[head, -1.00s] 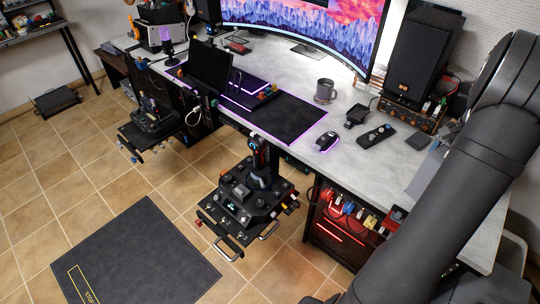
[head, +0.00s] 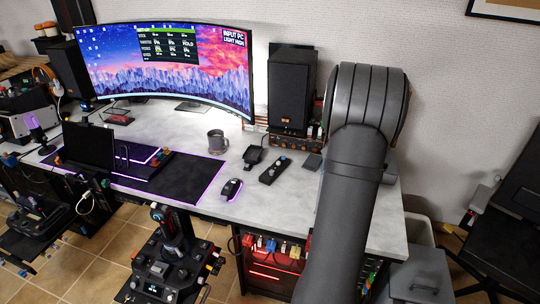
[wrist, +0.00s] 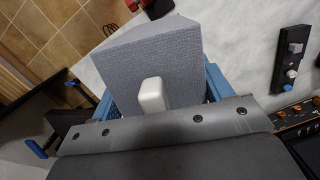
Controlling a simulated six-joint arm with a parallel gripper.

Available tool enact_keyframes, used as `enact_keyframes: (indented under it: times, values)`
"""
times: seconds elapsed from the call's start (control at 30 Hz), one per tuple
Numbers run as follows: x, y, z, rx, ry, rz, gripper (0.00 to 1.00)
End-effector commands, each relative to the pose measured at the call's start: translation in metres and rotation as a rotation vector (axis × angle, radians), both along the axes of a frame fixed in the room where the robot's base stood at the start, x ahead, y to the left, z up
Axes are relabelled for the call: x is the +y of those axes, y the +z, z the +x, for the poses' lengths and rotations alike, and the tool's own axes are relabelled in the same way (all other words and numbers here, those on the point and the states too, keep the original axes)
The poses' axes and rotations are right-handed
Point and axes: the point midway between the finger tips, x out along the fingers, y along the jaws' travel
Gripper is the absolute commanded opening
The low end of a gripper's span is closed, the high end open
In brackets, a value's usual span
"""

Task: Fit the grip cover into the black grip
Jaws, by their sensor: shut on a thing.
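In the wrist view, my gripper (wrist: 158,95) has blue fingers on both sides of a grey, fabric-textured, wedge-like piece (wrist: 150,55). It appears shut on this piece, which I take to be the grip cover. A white rounded tab (wrist: 153,95) shows in front of it; whether it is part of the piece I cannot tell. In the head view my arm hides the gripper and the held piece over the desk's right end. The black grip (head: 168,226) stands upright on a control base (head: 165,270) in front of the desk, left of my arm and well apart from it.
On the desk (head: 225,202) lie a mouse (head: 231,189), a knobbed black controller (head: 275,170) and a mug (head: 217,142). A speaker (head: 290,90) stands behind. A red-lit drawer unit (head: 268,265) sits below. A black chair (head: 515,200) is at right.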

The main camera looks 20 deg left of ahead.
Motion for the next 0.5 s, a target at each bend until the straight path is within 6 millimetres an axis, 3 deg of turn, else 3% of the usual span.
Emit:
enact_keyframes:
  times: [0.13, 0.23, 0.37, 0.5]
  values:
    - [0.010, 0.001, 0.002, 0.000, -0.018, 0.000, 0.49]
    - [0.034, 0.004, 0.005, 0.000, -0.063, 0.001, 0.49]
    - [0.085, 0.010, 0.009, 0.000, -0.168, 0.001, 0.49]
    - [0.149, 0.018, 0.008, -0.001, -0.306, 0.003, 0.49]
